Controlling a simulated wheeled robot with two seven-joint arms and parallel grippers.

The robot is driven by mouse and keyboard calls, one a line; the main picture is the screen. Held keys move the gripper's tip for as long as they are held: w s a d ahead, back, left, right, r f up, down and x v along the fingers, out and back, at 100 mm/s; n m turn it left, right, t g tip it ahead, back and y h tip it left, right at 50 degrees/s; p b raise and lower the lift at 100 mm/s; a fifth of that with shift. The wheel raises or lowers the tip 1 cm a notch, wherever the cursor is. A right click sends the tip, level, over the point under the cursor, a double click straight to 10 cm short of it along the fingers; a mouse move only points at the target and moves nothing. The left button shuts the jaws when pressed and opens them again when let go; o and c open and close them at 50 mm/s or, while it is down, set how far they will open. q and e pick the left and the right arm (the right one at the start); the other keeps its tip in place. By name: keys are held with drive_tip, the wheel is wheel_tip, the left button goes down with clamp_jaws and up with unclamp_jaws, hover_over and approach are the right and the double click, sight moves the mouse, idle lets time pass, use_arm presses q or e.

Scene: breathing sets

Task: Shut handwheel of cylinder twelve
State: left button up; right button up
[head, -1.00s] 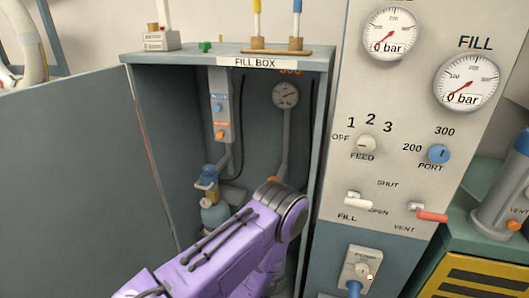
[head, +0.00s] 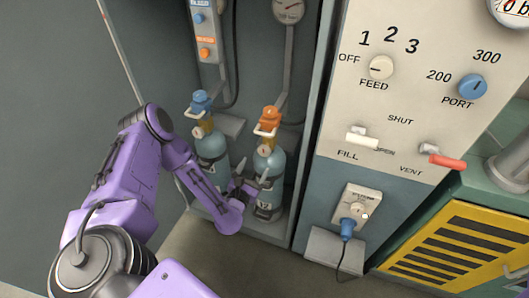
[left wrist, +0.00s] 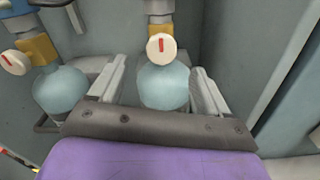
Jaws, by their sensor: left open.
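Two pale blue cylinders stand in the fill box. The right one (head: 268,168), under an orange connector (head: 271,118), has a dark label that seems to read 12. Its handwheel (head: 265,149) is a pale round knob; in the left wrist view the handwheel (left wrist: 160,46) is white with a red mark. My left gripper (head: 251,184) is open in front of this cylinder. In the left wrist view its fingers (left wrist: 160,90) stand either side of the cylinder body, below the handwheel. The left cylinder (head: 211,150) has a blue connector. My right gripper is not in view.
The fill box's side wall (head: 318,115) stands close on the right. The panel (head: 415,110) beyond it carries knobs and levers. A socket with a blue plug (head: 347,229) sits below. The box's open door (head: 60,80) is at the left.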

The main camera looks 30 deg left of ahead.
sight(264, 152)
use_arm(q)
drive_tip(key=x, duration=0.9)
drive_tip(key=shift+w+d, duration=0.15)
drive_tip(key=shift+w, duration=0.25)
drive_tip(key=c, duration=1)
